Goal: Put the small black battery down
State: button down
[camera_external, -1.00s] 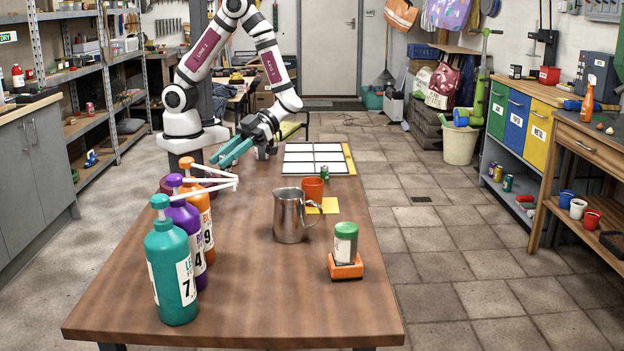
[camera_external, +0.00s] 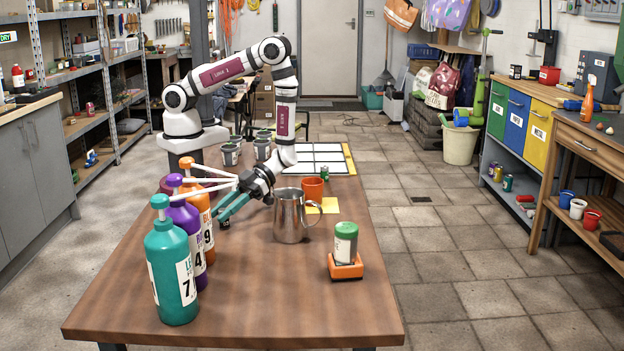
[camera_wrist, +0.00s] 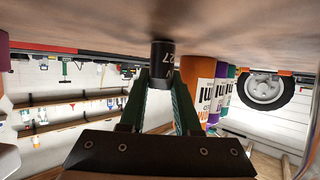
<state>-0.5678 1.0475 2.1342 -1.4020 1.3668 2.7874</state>
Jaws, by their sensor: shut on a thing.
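My gripper (camera_external: 228,210) is low over the left-middle part of the wooden table (camera_external: 215,318), its teal fingers slanting down. It is shut on the small black battery (camera_wrist: 162,66), a dark cylinder with pale markings. In the external view only a small dark bit of the battery (camera_external: 224,226) shows below the fingertips. The wrist view is upside down, and there the battery's end is against or very near the table surface (camera_wrist: 80,35). I cannot tell whether it touches.
Pump bottles, orange (camera_external: 197,222), purple (camera_external: 182,240) and teal (camera_external: 171,272), stand close left of my gripper. A steel pitcher (camera_external: 288,216) stands to the right, with an orange mug (camera_external: 313,189) behind. A green-topped jar (camera_external: 345,241) sits in an orange holder (camera_external: 346,270). The front middle is clear.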

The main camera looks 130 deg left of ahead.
jog(key=shift+f, duration=0.1)
jog(key=c, duration=0.6)
grip_release()
jog(key=v, duration=1.1)
jog(key=shift+a+r, duration=0.15)
jog(key=shift+r, duration=0.1)
jog(key=shift+a+r, duration=0.2)
jog(key=shift+r, duration=0.05)
jog(key=s+r+n+y, duration=0.4)
jog(key=r+y, duration=0.1)
jog(key=s+d+r+n+y, duration=0.1)
jog(key=s+r+n+y, duration=0.3)
jog(key=r+y, duration=0.1)
jog(key=s+d+r+n+y, duration=0.1)
jog(key=s+r+n+y, duration=0.3)
jog(key=r+y, duration=0.1)
jog(key=shift+d+r, duration=0.1)
jog(key=shift+d, duration=0.1)
